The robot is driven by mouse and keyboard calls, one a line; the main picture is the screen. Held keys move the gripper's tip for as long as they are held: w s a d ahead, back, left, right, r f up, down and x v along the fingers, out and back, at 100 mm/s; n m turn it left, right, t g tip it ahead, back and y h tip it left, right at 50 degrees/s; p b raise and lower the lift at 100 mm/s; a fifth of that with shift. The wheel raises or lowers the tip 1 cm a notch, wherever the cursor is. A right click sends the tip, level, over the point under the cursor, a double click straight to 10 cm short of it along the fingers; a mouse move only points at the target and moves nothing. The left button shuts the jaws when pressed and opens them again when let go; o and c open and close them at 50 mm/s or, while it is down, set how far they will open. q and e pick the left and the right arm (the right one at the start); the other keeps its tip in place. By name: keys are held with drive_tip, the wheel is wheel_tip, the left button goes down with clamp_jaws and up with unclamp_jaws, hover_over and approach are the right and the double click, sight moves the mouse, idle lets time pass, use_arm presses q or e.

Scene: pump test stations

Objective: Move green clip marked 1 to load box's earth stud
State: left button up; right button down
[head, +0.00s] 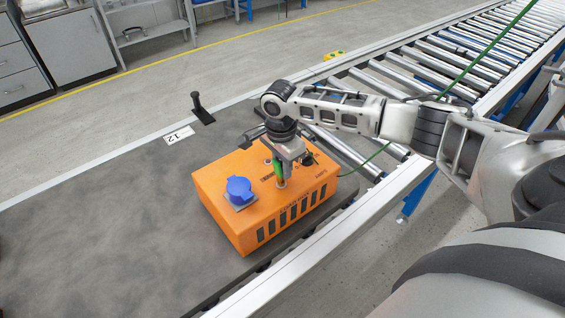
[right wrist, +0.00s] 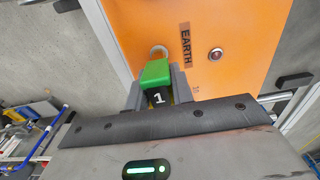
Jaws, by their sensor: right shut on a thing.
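The orange load box (head: 222,207) sits on the dark bench top, with a blue round socket cover (head: 240,190) on its top. My right gripper (head: 281,172) points down over the box top and is shut on the green clip (head: 279,168). In the right wrist view the green clip (right wrist: 157,73), with a black part marked 1, lies between the fingers. My left gripper is not in view.
A round metal fitting (right wrist: 215,54) lies past the EARTH label. A black knob (head: 307,158) is on the box top. A black post (head: 198,105) and a tag marked 12 (head: 177,135) are on the bench. A roller conveyor (head: 470,65) runs behind. A green cable (head: 490,47) crosses it.

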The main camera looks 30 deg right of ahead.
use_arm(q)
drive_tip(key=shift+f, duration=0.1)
use_arm(e)
drive_tip(key=shift+f, duration=0.5)
drive_tip(key=c, duration=1.1)
unclamp_jaws()
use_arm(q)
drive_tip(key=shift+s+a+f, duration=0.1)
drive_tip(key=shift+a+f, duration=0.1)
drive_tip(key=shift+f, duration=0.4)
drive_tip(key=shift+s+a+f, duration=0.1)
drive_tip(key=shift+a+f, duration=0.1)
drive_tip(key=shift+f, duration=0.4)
use_arm(e)
drive_tip(key=r, duration=1.6)
drive_tip(key=shift+a, duration=0.25)
drive_tip(key=shift+f, duration=0.1)
